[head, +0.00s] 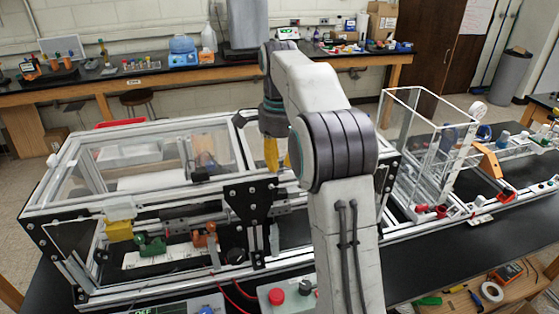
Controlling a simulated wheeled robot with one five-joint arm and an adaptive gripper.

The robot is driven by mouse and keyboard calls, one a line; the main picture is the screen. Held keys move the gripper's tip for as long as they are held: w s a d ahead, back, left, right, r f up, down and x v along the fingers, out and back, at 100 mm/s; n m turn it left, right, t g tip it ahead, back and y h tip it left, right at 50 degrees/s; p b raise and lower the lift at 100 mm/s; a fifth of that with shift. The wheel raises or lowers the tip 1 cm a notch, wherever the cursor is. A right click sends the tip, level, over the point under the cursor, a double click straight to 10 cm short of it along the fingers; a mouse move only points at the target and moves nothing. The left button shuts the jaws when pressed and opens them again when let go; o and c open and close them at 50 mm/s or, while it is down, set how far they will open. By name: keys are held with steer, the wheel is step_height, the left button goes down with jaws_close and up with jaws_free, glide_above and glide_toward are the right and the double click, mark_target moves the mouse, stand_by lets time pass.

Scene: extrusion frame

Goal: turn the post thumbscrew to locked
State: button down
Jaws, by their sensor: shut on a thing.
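My gripper (279,162) points down over the extrusion frame, just right of its middle. Its yellow fingers are partly covered by my own arm. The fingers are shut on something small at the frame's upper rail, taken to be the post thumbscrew. The thumbscrew itself is hidden behind the fingers and arm, so its locked or unlocked position cannot be told. The extrusion frame (75,262) is a long aluminium box with clear panels and black corner plates, standing on the dark bench.
A black bracket plate (248,200) sits on the frame's front, close below my gripper. A tall clear enclosure (400,125) stands to the right. A box with a red button (277,296) is at the front. A back bench (150,82) holds bottles and tools.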

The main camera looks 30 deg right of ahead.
mark_target(279, 161)
steer(key=shift+a+f+m, duration=0.1)
steer(key=shift+m, duration=1.1)
steer(key=c, duration=1.1)
jaws_free()
steer(key=shift+r, duration=3.7)
steer(key=shift+r, duration=0.1)
